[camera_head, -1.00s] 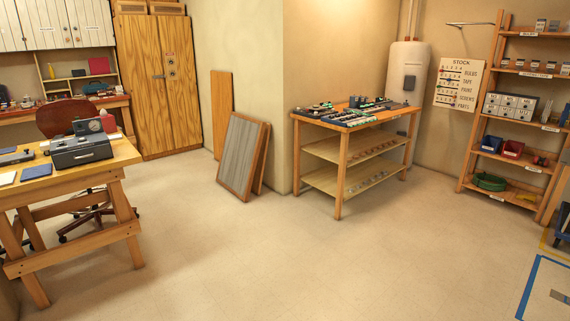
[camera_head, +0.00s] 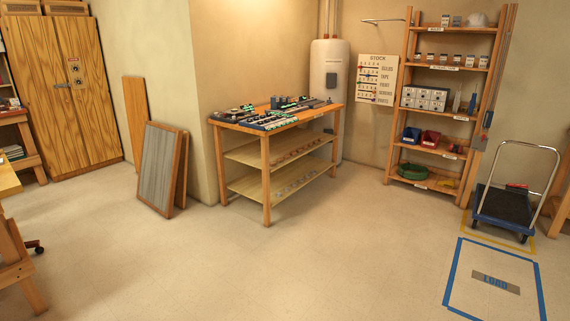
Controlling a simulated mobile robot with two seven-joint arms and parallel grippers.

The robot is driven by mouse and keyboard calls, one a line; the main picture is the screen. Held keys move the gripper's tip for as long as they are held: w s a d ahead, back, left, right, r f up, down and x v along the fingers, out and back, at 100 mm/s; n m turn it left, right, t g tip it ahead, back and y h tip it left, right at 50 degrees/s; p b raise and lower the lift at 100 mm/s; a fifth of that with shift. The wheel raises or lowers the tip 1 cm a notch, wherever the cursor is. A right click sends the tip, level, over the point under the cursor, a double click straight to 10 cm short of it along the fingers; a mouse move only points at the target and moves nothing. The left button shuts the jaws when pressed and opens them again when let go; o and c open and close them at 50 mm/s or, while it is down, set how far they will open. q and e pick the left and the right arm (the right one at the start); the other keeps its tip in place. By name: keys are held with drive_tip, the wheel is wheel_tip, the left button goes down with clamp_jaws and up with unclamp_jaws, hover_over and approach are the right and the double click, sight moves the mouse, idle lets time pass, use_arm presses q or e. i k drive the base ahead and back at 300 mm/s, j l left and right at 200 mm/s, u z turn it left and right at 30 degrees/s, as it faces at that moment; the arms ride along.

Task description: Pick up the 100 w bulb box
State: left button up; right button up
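Several small boxes stand on the wooden shelf rack at the right, but their print is too small to read. Two small boxes (camera_head: 450,20) are on its top shelf. I cannot tell which one, if any, is the 100 w bulb box. Neither of my grippers is in view.
A wooden workbench (camera_head: 266,160) holding a model layout stands left of the rack. A blue hand cart (camera_head: 504,208) stands right of the rack, behind a blue floor outline (camera_head: 456,270). A table edge (camera_head: 10,180) is at far left. The middle floor is clear.

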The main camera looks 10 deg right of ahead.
sight(470, 58)
drive_tip(key=i+l+z, duration=0.25)
drive_tip(key=z, duration=0.15)
drive_tip(key=i+l+z, duration=0.3)
drive_tip(key=l+z, duration=0.15)
drive_tip(key=i+l+z, duration=0.25)
drive_tip(key=i+z, duration=0.15)
drive_tip(key=i+l+z, duration=0.1)
drive_tip(key=i+z, duration=0.4)
drive_tip(key=i, duration=2.7)
drive_tip(key=i+u, duration=0.2)
drive_tip(key=i, duration=0.25)
drive_tip(key=i+l+u, duration=0.2)
drive_tip(key=i, duration=0.3)
drive_tip(key=i+l+u, duration=0.15)
drive_tip(key=i, duration=0.3)
drive_tip(key=i+j, duration=0.25)
drive_tip(key=i+j+z, duration=0.15)
drive_tip(key=j, duration=0.3)
drive_tip(key=i+j, duration=0.35)
drive_tip(key=i+j+z, duration=0.15)
drive_tip(key=j, duration=0.3)
drive_tip(key=i, duration=0.05)
